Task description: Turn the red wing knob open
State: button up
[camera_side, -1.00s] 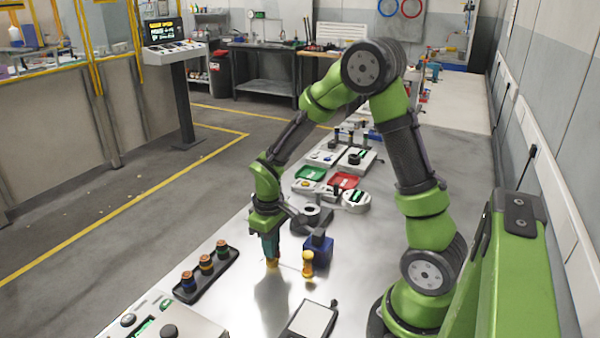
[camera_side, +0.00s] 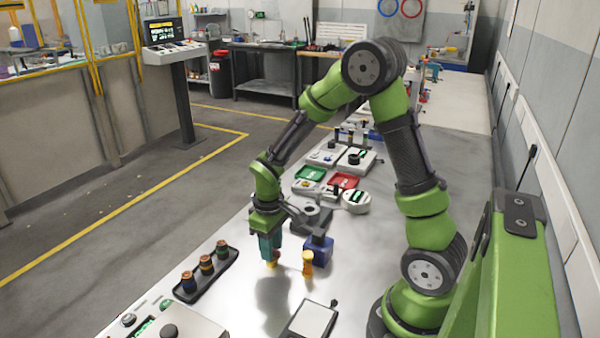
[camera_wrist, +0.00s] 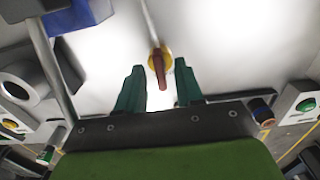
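The red wing knob (camera_wrist: 160,70) sits on a round yellow body in the wrist view, with a thin pale pipe running from it toward the top edge. My gripper (camera_wrist: 160,66) has its two teal fingers apart, one on each side of the knob, with gaps showing between. In the side view my gripper (camera_side: 270,255) points down low over the bench. Only a bit of the yellow body (camera_side: 271,265) shows below the fingers there, and the red wing is hidden.
A yellow fitting (camera_side: 307,263) and a blue block (camera_side: 318,249) stand close to the right of my gripper. A black tray (camera_side: 206,274) with several small jars lies to the left. A flat scale-like plate (camera_side: 311,320) lies in front. Bare bench lies at the right.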

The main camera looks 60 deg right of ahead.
notch_tip(320, 180, up, 17)
dwell(0.4)
jog(key=s+a+r+m+t+y, duration=0.2)
jog(key=s+a+r+m+t, duration=0.2)
jog(key=s+a+t, duration=0.3)
jog(key=s+a, duration=0.1)
jog(key=s, duration=0.3)
jog(key=shift+a, duration=0.4)
jog(key=shift+c, duration=0.4)
